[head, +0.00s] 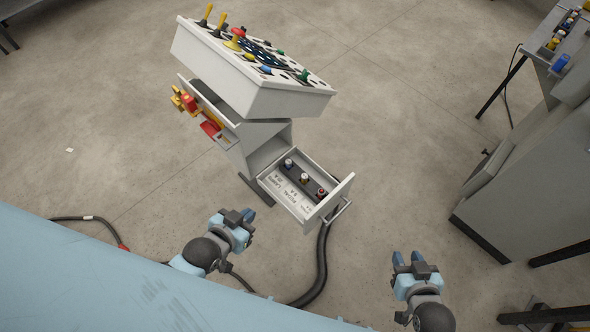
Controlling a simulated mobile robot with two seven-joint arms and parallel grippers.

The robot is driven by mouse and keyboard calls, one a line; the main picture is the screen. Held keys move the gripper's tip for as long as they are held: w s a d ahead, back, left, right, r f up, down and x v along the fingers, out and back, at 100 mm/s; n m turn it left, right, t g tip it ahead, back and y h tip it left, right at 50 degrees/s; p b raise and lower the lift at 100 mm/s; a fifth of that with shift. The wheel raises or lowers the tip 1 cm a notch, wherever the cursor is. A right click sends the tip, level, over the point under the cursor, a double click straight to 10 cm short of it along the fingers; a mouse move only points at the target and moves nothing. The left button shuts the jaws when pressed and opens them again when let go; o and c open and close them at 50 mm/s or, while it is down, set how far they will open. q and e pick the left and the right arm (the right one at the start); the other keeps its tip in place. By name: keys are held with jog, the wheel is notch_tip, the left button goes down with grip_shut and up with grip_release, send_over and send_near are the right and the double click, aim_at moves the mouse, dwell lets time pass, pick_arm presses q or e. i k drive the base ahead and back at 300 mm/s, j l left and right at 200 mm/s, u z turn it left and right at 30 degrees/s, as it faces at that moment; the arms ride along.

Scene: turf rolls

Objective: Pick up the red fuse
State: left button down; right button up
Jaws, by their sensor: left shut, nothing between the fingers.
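The red fuse (321,193) stands in the open drawer (299,204) of the grey control console, at the end nearest the drawer handle.
The console (252,85) carries levers and buttons on top. A dark cable (322,262) runs down below the drawer. A light blue surface (120,275) fills the lower left. A grey cabinet (540,180) stands at the right. Open floor (400,130) lies between it and the console.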

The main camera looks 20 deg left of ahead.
aim_at(322, 192)
jog(key=k+u, duration=0.15)
jog(key=u, duration=0.25)
jog(key=k+u, duration=0.2)
jog(key=u, duration=0.25)
jog(key=k+j+u, duration=0.1)
jog(key=u, duration=0.3)
jog(key=k, duration=0.05)
